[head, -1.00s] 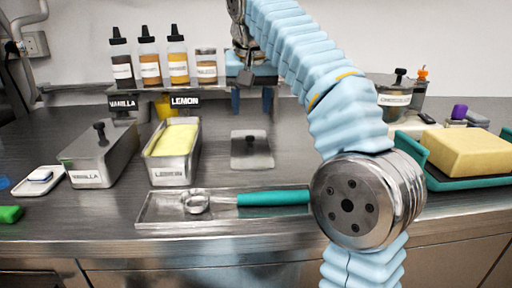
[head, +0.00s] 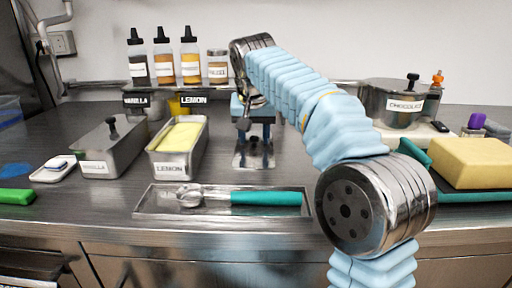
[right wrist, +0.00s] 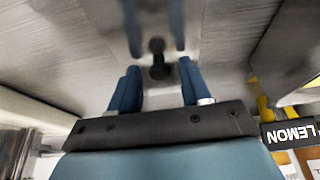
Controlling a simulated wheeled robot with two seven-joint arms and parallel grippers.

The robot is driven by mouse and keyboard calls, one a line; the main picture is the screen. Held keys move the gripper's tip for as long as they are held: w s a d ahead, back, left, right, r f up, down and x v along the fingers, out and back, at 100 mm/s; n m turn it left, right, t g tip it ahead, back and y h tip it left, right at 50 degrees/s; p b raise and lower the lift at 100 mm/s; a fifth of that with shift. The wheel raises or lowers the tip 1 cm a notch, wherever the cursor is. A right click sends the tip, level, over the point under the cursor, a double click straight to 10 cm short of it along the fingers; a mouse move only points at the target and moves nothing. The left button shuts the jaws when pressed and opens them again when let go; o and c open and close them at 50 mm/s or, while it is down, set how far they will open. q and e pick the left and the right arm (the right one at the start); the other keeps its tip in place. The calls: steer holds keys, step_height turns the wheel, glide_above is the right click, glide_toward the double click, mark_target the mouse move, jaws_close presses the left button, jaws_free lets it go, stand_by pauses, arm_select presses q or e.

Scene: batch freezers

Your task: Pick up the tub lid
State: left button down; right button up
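The tub lid (head: 242,161) is a flat metal plate lying on the steel counter, right of the open lemon tub (head: 175,163). My right gripper (head: 253,140) points down over it with its blue fingers apart. In the right wrist view the lid's dark knob (right wrist: 157,58) shows just past and between the open fingertips (right wrist: 158,78). The fingers do not look closed on it. In the head view the gripper hides the knob and the lid's back part. My left gripper is not in view.
A tray (head: 150,203) with a teal-handled scoop (head: 265,198) lies in front. The vanilla tub (head: 112,150) is at left, the chocolate tub (head: 398,105) at back right. Bottles (head: 163,58) stand on a shelf behind. A yellow block (head: 475,160) is on the right.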

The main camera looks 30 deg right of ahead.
jaws_close()
steer(key=shift+r, duration=0.1)
